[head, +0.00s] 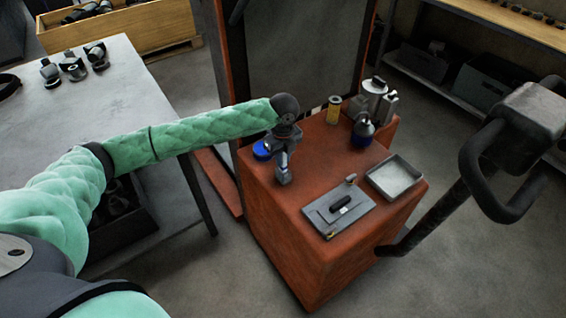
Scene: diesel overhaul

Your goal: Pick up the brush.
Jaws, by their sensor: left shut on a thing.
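My left gripper (284,177) reaches in from the left and points down over the left part of the orange cabinet top (300,205). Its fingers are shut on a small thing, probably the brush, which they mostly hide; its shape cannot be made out. A blue round object (262,150) sits just left of the gripper. No other brush can be clearly told. My right gripper is not in view.
A dark loop handle (473,180) rises at right. A grey table (150,95) stands left.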

